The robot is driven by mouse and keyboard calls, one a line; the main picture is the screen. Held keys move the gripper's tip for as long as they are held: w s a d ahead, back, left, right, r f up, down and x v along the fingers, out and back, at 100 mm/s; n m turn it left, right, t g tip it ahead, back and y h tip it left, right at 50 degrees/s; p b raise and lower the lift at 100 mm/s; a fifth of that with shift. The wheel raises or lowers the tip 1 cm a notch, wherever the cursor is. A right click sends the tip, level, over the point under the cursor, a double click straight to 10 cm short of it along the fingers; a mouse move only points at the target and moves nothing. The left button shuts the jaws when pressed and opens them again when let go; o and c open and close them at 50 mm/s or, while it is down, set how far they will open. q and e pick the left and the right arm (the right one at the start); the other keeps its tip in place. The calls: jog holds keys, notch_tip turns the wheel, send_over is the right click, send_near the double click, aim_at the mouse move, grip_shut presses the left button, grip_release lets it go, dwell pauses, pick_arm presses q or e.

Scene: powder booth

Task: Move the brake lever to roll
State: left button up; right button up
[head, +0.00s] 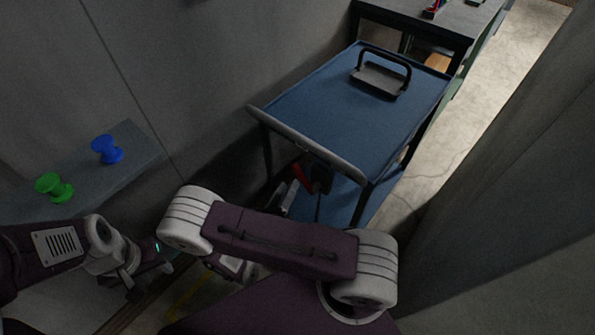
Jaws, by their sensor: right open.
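The brake lever (302,178) is a short red bar, tilted, below the push handle of the blue cart (350,115). It sits beside a dark housing (321,178). My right arm's forearm crosses in front of the cart's lower part. My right gripper (286,195) shows only in part above that forearm, close to the lever's lower left. It is open; whether it touches the lever cannot be told. My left gripper (150,280) is at the lower left, far from the cart, small and dark, and its jaw opening is unclear.
A grey shelf (135,145) on the left wall holds a blue knob-shaped piece (107,149) and a green one (54,187). A black-handled tray (380,80) lies on the cart top. A dark table (460,18) stands behind. Grey panels flank the cart; floor shows at right.

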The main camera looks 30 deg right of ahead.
aim_at(296, 173)
jog(key=x, duration=0.7)
jog(key=shift+w+d, duration=0.2)
jog(key=shift+d, duration=0.15)
grip_shut()
dwell(0.9)
